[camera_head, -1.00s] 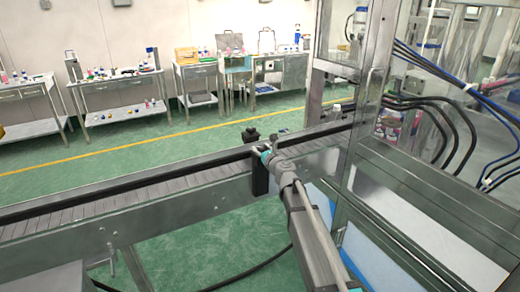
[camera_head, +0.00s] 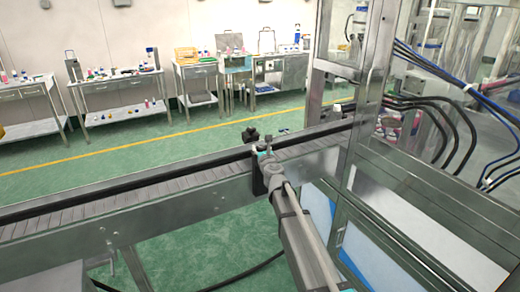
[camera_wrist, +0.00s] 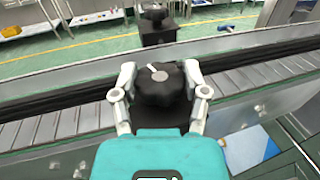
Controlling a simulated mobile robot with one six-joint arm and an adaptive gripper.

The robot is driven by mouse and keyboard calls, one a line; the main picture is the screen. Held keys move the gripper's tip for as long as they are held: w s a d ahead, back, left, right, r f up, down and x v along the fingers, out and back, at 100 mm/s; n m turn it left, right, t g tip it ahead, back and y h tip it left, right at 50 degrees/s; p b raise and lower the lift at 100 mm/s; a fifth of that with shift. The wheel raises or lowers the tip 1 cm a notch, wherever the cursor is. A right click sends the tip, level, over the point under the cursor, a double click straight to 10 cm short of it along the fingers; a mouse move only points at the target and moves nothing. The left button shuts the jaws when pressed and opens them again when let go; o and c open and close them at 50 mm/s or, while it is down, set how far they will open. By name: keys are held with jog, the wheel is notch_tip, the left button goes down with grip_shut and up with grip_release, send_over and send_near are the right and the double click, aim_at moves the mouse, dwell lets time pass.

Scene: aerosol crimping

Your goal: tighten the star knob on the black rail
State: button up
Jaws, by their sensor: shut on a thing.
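The black star knob (camera_wrist: 158,86) sits in the middle of the wrist view, between the two pale fingers of my gripper (camera_wrist: 160,92). The fingers are shut on the knob's sides, and a pale pointer mark shows on its top. The black rail (camera_wrist: 60,108) runs across the conveyor on both sides of the knob, and it also shows in the head view (camera_head: 120,190). In the head view my gripper (camera_head: 262,158) is at the near side of the rail, and my arm hides most of the knob there.
A second black knob on a black block (camera_wrist: 156,25) stands beyond the rail. The slatted conveyor (camera_head: 60,222) runs along the rail. A metal-framed clear enclosure (camera_head: 400,175) with hoses (camera_head: 440,120) stands close on the right.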

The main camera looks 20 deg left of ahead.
jog(key=shift+s+m+t+h, duration=0.1)
jog(key=shift+m+t+h, duration=1.1)
jog(key=shift+m+h, duration=0.95)
jog(key=shift+d+n+h, duration=0.1)
jog(key=shift+n+h, duration=0.15)
jog(key=shift+h, duration=0.3)
jog(key=o, duration=1.1)
jog(key=shift+o, duration=0.2)
jog(key=v, duration=1.2)
